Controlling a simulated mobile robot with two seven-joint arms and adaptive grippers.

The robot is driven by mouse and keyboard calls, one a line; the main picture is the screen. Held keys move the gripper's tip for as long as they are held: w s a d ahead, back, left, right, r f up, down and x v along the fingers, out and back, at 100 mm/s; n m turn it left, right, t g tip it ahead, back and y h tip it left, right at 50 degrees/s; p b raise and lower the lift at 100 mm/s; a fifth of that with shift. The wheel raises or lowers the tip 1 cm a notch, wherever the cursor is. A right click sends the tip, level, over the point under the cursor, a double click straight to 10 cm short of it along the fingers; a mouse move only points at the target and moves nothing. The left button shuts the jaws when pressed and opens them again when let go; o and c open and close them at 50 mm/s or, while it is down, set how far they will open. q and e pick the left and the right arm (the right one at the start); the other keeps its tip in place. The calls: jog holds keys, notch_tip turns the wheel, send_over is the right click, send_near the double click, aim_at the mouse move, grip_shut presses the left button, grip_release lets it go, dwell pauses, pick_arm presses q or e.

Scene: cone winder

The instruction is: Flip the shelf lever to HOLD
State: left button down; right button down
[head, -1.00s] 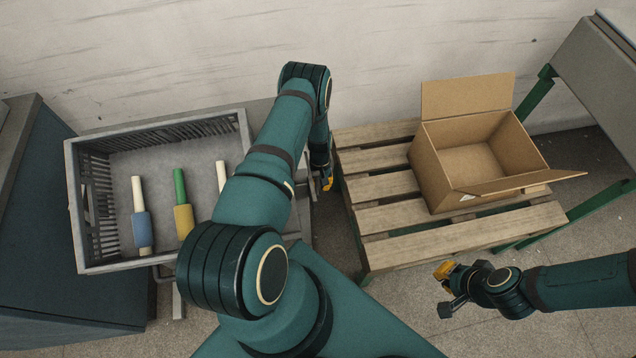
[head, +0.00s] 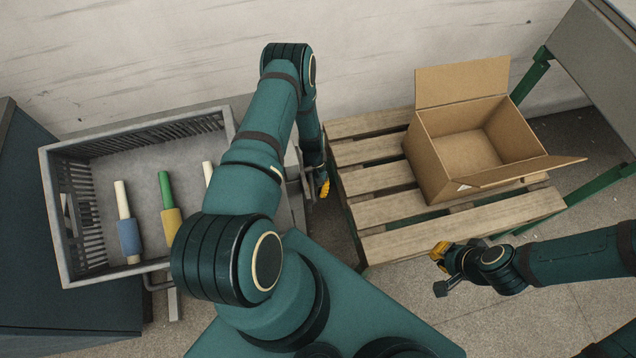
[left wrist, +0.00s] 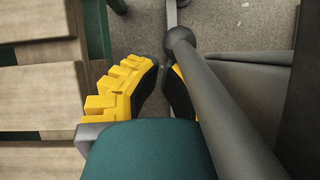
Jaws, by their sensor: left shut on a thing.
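My left gripper (head: 322,186) hangs in the gap between the grey crate and the wooden pallet. In the left wrist view its yellow-padded fingers (left wrist: 158,92) are shut on a dark grey rod with a ball knob, which looks like the shelf lever (left wrist: 215,95). The rod runs from the knob to the lower right and hides much of one finger, so the exact contact is hidden. No HOLD marking can be read. In the head view my left arm hides most of the lever's area. My right gripper (head: 441,270) is open and empty in front of the pallet.
The grey crate (head: 52,215) at left holds several coloured spindles with sleeves. An open cardboard box (head: 425,165) stands on the wooden pallet (head: 470,228). A blue-grey cabinet (head: 90,310) is at far left, a green-legged machine (head: 590,60) at right. A wall closes the back.

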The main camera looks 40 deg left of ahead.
pick_arm(q)
jog(key=shift+s+d+r+g+h+b, duration=0.3)
jog(key=shift+s+d+g+h, duration=0.2)
jog(key=shift+d+g+h, duration=0.2)
jog(key=shift+s+d+r+g+h+b, duration=0.3)
jog(key=shift+s+d+g+h, duration=0.3)
jog(key=shift+h, duration=0.25)
jog(key=shift+s+d+r+g+h+b, duration=0.2)
jog(key=shift+s+d+g+h+b, duration=0.2)
jog(key=shift+d+g+h, duration=0.3)
pick_arm(e)
jog(key=shift+w+f, duration=0.8)
jog(key=shift+f, duration=0.3)
pick_arm(q)
jog(key=shift+a, duration=0.1)
jog(key=shift+r, duration=0.1)
jog(key=w+a+r, duration=0.1)
jog(key=w+a, duration=0.8)
jog(key=a, duration=0.1)
jog(key=shift+w+a+r, duration=0.25)
jog(key=shift+w+a, duration=0.05)
jog(key=shift+a, duration=0.1)
